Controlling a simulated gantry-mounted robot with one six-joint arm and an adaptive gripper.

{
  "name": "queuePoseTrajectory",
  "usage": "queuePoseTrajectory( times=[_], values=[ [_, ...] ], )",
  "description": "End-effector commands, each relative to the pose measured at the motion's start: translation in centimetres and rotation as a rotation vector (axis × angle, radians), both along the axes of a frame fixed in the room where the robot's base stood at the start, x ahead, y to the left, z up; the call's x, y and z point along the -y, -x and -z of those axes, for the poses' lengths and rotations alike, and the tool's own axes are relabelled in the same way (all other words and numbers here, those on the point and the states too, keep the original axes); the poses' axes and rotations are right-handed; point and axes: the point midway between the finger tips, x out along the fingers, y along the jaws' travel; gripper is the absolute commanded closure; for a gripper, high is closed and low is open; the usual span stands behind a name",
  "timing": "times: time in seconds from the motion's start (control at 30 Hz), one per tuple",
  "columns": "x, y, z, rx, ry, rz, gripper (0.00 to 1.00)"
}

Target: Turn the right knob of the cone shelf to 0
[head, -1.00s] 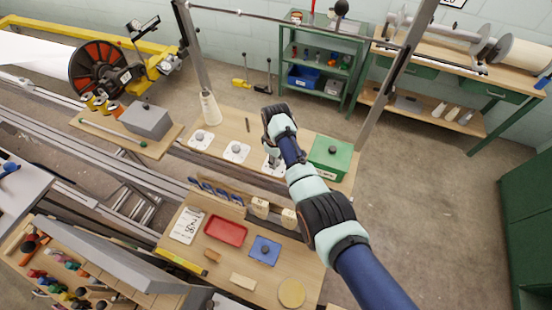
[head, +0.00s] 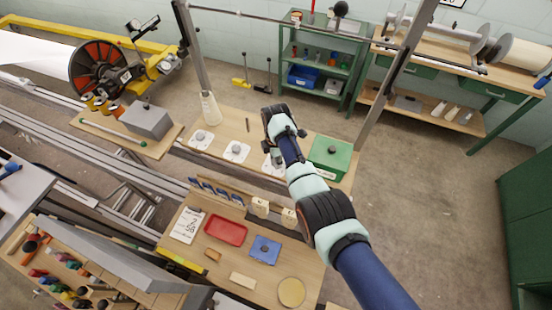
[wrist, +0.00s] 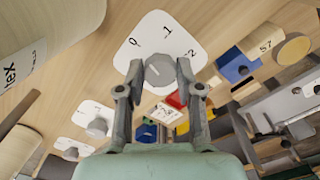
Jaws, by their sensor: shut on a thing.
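The cone shelf (head: 215,158) is a wooden board with three white dial plates, each bearing a grey knob. My gripper (head: 275,150) reaches down onto the right dial and hides most of it in the head view. In the wrist view, the right knob (wrist: 159,70) sits between the two fingers of my gripper (wrist: 165,80), which are shut on it. Its white plate (wrist: 150,32) shows the marks 0, 1 and 2 around the knob. The knob's pointer is too small to read surely. The left and middle knobs (head: 201,135) (head: 236,148) stand free.
A green box (head: 331,152) stands just right of the right dial. A white cone (head: 209,107) stands at the shelf's left end. A front table holds a red tray (head: 225,232) and a blue piece (head: 265,250). Upright metal posts rise at both sides.

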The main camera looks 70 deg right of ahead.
Motion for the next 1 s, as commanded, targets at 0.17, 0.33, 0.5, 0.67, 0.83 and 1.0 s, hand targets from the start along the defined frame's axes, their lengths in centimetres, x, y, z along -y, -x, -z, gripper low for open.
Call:
queuePoseTrajectory(
  times=[0.17,0.33,0.5,0.67,0.83,1.0],
  values=[
    [0.01,-0.06,-0.15,0.0,0.0,-0.109,0.99],
    [0.02,-0.06,-0.16,0.0,0.0,-0.181,0.99],
    [0.02,-0.06,-0.16,0.0,0.0,-0.22,0.99],
    [0.02,-0.06,-0.17,0.0,0.0,-0.232,0.99],
    [0.01,-0.07,-0.17,0.0,0.0,-0.234,0.99],
    [0.01,-0.07,-0.17,0.0,0.0,-0.233,0.63]
  ],
)
